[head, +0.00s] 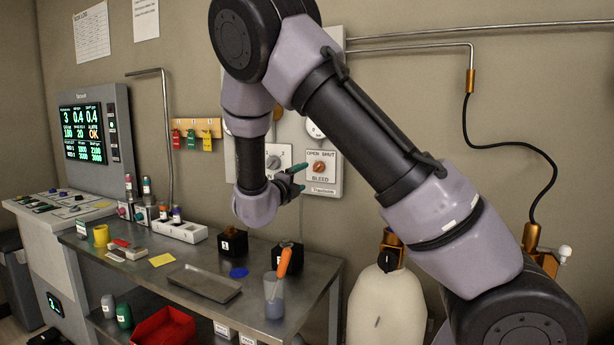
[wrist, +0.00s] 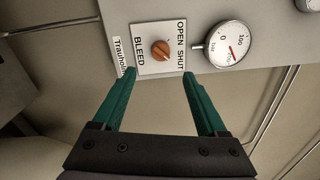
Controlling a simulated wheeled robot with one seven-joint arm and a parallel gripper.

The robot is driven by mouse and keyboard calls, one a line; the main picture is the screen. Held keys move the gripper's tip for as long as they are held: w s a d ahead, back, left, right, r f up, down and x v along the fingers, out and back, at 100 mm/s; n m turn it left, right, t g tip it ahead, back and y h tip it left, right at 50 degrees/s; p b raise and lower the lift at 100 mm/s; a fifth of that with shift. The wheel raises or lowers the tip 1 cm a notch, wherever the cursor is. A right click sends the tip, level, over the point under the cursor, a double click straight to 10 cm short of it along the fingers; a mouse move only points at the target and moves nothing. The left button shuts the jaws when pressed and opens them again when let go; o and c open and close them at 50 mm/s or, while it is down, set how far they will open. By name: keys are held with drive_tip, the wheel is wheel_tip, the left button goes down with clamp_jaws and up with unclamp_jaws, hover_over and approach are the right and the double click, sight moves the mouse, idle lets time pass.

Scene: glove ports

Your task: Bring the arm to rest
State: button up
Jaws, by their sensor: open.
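My gripper (head: 291,178) is open and empty, with two green fingers, in front of the wall panel. In the wrist view my gripper (wrist: 160,88) has its fingers spread wide, with the orange bleed knob (wrist: 161,50) seen beyond and between them. The fingers look apart from the knob. In the head view the bleed knob (head: 319,167) sits on a white plate marked OPEN, SHUT and BLEED, just right of the fingertips. My arm is raised and bent, reaching across the right half of the head view and hiding part of the panel.
A pressure gauge (wrist: 229,46) is beside the knob plate. Below is a metal bench with a tray (head: 204,284), a beaker (head: 273,296) holding an orange-handled tool, and black boxes (head: 232,243). A pale tank (head: 386,308) stands right of the bench. A control console (head: 92,140) is at left.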

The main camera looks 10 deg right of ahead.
drive_tip(key=shift+s+a, duration=0.15)
drive_tip(key=shift+s, duration=0.1)
drive_tip(key=w+d+r+n+g+y, duration=0.2)
drive_tip(key=d+n+y, duration=0.25)
drive_tip(key=y, duration=0.25)
drive_tip(key=s+d+r+n+g+y, duration=0.2)
drive_tip(key=s+r+n+y, duration=0.4)
drive_tip(key=s+r+n, duration=0.25)
drive_tip(key=s+d+n+g, duration=0.2)
drive_tip(key=s+n, duration=0.3)
drive_tip(key=s, duration=0.7)
drive_tip(key=s+d+n+g, duration=0.2)
drive_tip(key=s+n, duration=0.3)
drive_tip(key=s, duration=0.8)
drive_tip(key=shift+d, duration=0.9)
